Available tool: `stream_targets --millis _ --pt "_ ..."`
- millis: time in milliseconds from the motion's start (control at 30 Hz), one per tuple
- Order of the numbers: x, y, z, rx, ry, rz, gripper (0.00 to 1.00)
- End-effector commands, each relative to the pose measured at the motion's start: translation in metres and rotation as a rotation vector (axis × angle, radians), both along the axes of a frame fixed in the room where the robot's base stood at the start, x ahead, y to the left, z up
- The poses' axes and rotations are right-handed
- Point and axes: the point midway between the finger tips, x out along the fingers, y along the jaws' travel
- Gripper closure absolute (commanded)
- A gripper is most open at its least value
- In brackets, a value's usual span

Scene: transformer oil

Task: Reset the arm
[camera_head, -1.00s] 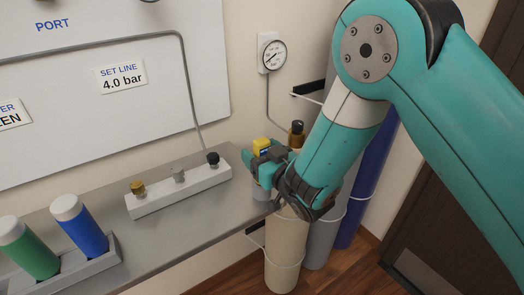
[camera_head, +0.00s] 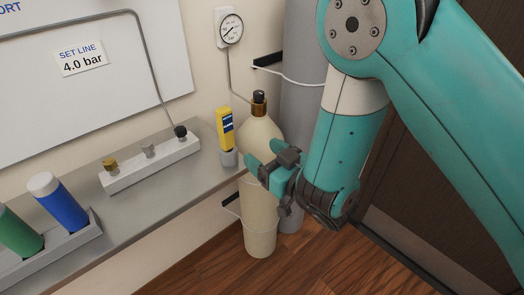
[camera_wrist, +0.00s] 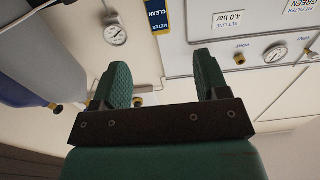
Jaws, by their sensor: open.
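My teal arm (camera_head: 345,145) reaches down from the upper right in the head view. My gripper (camera_head: 262,165) is open, with nothing seen between its fingers, in front of a cream gas cylinder (camera_head: 259,228). In the wrist view my gripper (camera_wrist: 163,72) shows two separate green fingers with an empty gap. A yellow and blue meter (camera_head: 225,128) stands upright in a grey cup (camera_head: 228,158) at the shelf's right end, left of the gripper and apart from it. The meter also shows at the top of the wrist view (camera_wrist: 157,15).
A grey shelf (camera_head: 150,205) holds a valve block (camera_head: 150,165) and a rack with blue (camera_head: 60,205) and green (camera_head: 18,232) bottles. A pressure gauge (camera_head: 231,28) is on the wall. A grey cylinder (camera_head: 303,50) stands behind my arm. Wooden floor (camera_head: 310,265) is clear in front.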

Motion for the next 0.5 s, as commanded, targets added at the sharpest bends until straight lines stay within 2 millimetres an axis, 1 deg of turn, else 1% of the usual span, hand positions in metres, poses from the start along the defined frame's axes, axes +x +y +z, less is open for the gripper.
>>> stream_targets --millis 133,367,500 --pt "0.0012 -0.0036 -0.0001 0.0 0.0 -0.006 0.32" --pt "0.0013 -0.0037 0.0 0.0 0.0 -0.007 0.32" --pt "0.0087 -0.0084 0.0063 -0.01 0.032 -0.044 0.32"
